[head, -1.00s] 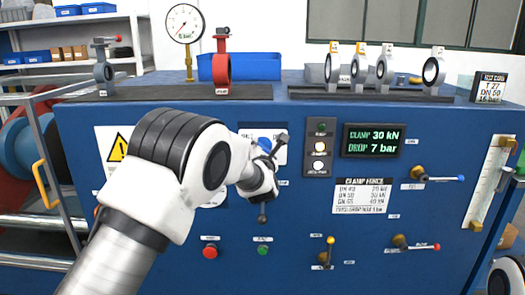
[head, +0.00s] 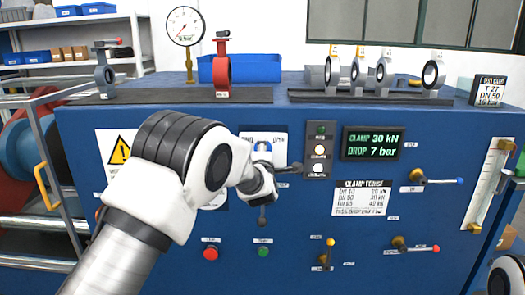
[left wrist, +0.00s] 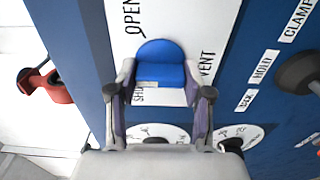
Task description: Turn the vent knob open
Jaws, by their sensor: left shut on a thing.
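The blue vent knob (left wrist: 160,66) sits on a white plate (left wrist: 215,22) marked OPEN, VENT and, partly hidden, a word starting SH. In the left wrist view my left gripper (left wrist: 160,82) has a finger on each side of the knob and is shut on it. In the head view the knob (head: 262,147) shows as a small blue patch at the panel, partly hidden by my left gripper (head: 268,172). My right gripper is not in view.
Right of the knob are a button column (head: 319,150) and a display (head: 372,143) reading CLAMP 30 kN, DROP 7 bar. Red (head: 210,254) and green (head: 263,251) buttons sit below. A pressure gauge (head: 185,25) and several valves stand on top.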

